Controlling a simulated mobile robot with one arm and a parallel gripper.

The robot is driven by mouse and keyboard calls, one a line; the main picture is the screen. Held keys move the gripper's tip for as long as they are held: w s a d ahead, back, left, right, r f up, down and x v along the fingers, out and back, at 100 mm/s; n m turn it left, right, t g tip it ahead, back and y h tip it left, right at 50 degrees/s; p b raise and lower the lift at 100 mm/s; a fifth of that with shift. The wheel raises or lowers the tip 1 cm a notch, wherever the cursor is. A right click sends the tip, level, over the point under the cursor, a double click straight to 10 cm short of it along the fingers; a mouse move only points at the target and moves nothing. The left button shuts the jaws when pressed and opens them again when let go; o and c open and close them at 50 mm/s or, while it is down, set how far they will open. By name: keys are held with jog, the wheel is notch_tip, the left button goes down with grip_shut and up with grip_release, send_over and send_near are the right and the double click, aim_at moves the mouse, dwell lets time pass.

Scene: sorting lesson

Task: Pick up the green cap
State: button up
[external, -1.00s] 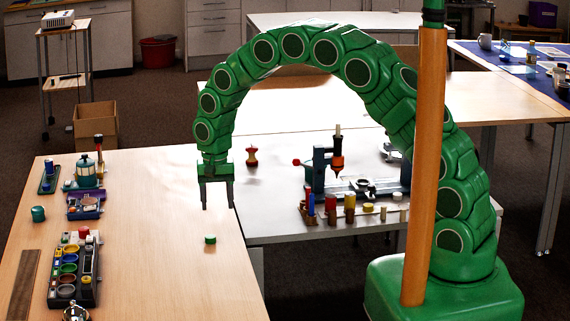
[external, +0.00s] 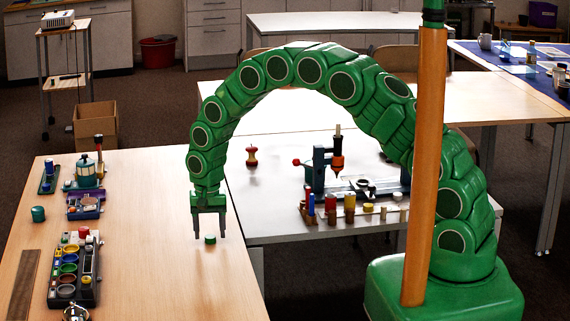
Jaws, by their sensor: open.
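The green cap (external: 210,239) is a small, short cylinder lying on the wooden table near its right edge. My gripper (external: 210,235) points straight down over it and is open. Its two fingers stand to the left and right of the cap, with tips at about the cap's height in the picture. I cannot tell whether either finger touches the cap.
A dark sorting tray (external: 73,270) with coloured round cups stands at the left of the table. A grey table with a toy press (external: 322,170) adjoins at right. The wood around the cap is clear.

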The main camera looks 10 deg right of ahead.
jog(key=shift+f, duration=0.55)
grip_shut()
